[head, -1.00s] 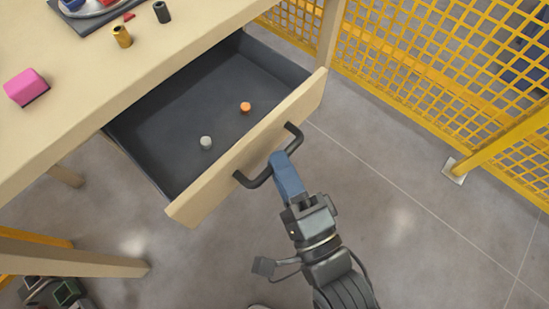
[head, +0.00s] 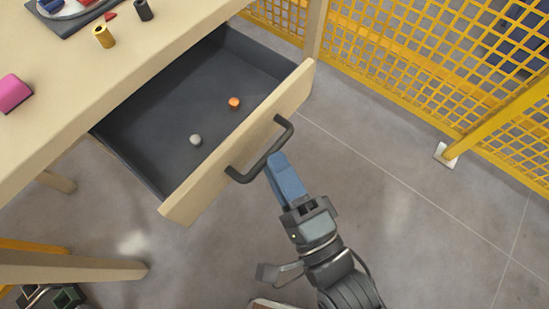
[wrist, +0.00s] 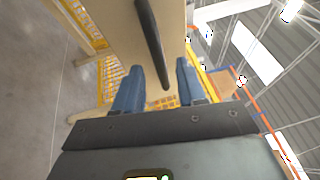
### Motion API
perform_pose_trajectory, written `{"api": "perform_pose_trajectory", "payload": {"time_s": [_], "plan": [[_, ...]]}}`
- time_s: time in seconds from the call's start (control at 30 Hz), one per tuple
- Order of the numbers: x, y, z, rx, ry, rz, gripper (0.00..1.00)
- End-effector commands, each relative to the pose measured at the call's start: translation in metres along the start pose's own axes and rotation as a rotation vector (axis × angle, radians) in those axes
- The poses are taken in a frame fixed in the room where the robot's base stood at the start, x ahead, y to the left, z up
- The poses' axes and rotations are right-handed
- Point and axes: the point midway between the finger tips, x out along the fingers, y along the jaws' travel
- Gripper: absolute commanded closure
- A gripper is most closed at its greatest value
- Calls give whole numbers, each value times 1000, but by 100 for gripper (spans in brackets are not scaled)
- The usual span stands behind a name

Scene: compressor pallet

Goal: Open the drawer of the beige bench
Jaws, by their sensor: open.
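The beige bench (head: 130,62) stands at the upper left of the head view. Its drawer (head: 178,205) is pulled out, showing a dark grey inside with a grey knob-like piece (head: 195,140) and an orange piece (head: 234,102) in it. A dark bar handle (head: 262,152) is on the drawer front. My gripper (head: 274,160) is just in front of the handle, apart from it or nearly so. In the wrist view its two blue fingers (wrist: 158,82) are spread and empty, with the handle (wrist: 152,42) ahead of and between them.
A pink block (head: 13,93), a brass cylinder (head: 103,36), a dark cylinder (head: 143,9) and a tray (head: 75,22) are on the benchtop. A yellow mesh fence (head: 400,70) runs along the right. The grey floor (head: 410,220) right of my arm is clear.

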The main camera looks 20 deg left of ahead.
Motion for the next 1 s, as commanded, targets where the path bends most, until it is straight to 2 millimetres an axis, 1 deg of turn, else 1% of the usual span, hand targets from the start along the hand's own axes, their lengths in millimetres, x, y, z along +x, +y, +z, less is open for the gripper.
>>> {"api": "perform_pose_trajectory", "payload": {"time_s": [0.03, 0.2, 0.3, 0.4, 0.53, 1.0], "plan": [[-10, 1, 0, 0, 0, 5, 60], [-37, 1, 0, 1, 0, 4, 60], [-48, 1, 0, 1, 0, 4, 60], [-56, 0, 0, 1, 0, 2, 60], [-59, 0, 0, 1, 0, 2, 60], [-59, 0, 0, 1, 0, 1, 60]]}}
